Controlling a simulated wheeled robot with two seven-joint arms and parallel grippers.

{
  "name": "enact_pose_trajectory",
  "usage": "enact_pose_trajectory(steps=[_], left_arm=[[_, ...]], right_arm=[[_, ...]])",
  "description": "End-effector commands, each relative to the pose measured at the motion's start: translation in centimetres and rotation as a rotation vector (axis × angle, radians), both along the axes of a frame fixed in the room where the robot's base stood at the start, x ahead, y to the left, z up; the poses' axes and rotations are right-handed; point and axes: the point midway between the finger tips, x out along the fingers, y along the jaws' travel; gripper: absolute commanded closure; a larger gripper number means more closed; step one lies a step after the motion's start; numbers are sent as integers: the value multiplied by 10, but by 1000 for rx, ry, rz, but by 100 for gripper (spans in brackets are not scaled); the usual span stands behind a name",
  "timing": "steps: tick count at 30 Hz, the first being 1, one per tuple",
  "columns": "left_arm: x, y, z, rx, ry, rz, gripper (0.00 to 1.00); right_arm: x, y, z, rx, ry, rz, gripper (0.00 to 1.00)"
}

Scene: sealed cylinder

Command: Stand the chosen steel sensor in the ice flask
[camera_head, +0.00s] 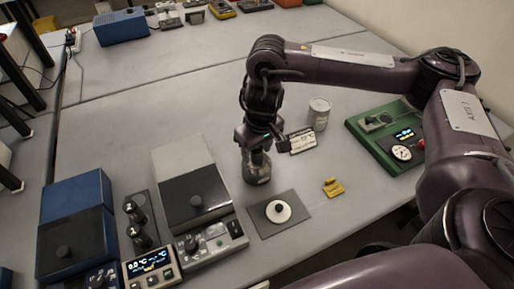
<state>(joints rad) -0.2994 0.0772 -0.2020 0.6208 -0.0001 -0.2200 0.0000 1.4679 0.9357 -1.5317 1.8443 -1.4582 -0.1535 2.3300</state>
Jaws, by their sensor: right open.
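Two black-knobbed upright pieces (133,210) stand in a dark strip at the lower left, behind a small box with a lit display (152,265) reading about 0.0 °C. They may be sensors; their lower parts are hidden. A pale can (318,113) stands right of the gripper. My left gripper is out of view.
A blue lidded unit (78,225) and a grey lidded unit (185,158) stand at the left. A white disc with a black knob (278,211) lies on a dark mat. A yellow piece (333,187), a label card (301,139) and a green instrument (365,132) are right. The table's middle back is clear.

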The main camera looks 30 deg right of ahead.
Motion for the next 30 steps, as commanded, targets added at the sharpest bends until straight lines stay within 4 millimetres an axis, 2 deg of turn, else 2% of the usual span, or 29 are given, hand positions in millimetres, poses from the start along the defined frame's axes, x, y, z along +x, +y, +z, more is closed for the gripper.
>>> enact_pose_trajectory(steps=[4,7,15,21,30], left_arm=[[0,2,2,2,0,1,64],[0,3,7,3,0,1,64],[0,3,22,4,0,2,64],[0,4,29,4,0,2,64],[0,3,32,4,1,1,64]], right_arm=[[1,0,7,0,-3,1,50],[0,-1,19,-1,-5,1,50],[-6,-1,72,-1,-7,2,50],[-11,-2,103,0,-5,1,50],[-14,-2,122,0,-1,1,50]])
